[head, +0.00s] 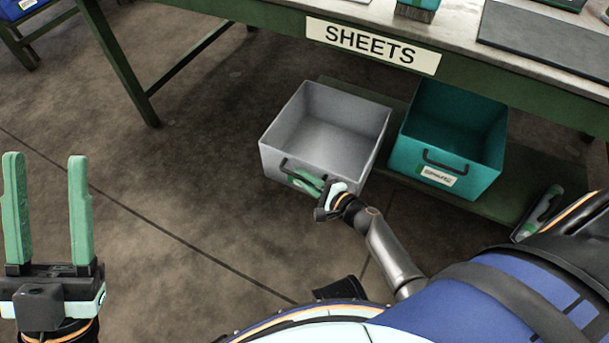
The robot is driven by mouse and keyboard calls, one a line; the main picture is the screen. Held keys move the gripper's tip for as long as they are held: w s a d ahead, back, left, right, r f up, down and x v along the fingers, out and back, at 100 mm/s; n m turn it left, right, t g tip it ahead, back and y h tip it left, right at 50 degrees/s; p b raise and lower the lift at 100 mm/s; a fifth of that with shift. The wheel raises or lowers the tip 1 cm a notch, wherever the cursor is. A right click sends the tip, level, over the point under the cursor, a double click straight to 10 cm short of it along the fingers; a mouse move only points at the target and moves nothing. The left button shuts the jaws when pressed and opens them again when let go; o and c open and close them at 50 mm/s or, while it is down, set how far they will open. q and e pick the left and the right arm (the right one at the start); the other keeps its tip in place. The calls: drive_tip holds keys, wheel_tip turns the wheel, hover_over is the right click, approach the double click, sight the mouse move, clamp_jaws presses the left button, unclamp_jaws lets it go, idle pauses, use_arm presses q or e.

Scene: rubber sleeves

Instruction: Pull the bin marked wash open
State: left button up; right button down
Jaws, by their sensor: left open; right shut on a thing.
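A grey open-topped bin (313,112) is below the bench, standing out from the low shelf toward me, with its empty inside visible. Its dark handle (289,166) is on the front wall. My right gripper (304,180) is shut on this handle. The gripper covers part of the front, so I cannot read any label there or confirm the wash marking. My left gripper (46,162) is open and empty, held over the floor at the far left, well away from the bin.
A teal bin (478,168) with a handle and a label that seems to read SPARE sits right of the grey bin on the low shelf (371,93). The bench above carries a SHEETS sign (372,46). A green bench leg (118,62) stands left. The floor (190,185) between is clear.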

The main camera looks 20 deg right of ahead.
drive_tip(key=shift+s+f, duration=0.1)
drive_tip(key=c, duration=0.9)
unclamp_jaws()
drive_tip(key=p+v, duration=0.2)
drive_tip(key=v, duration=1)
drive_tip(key=shift+s+p, duration=0.2)
drive_tip(key=shift+p, duration=0.15)
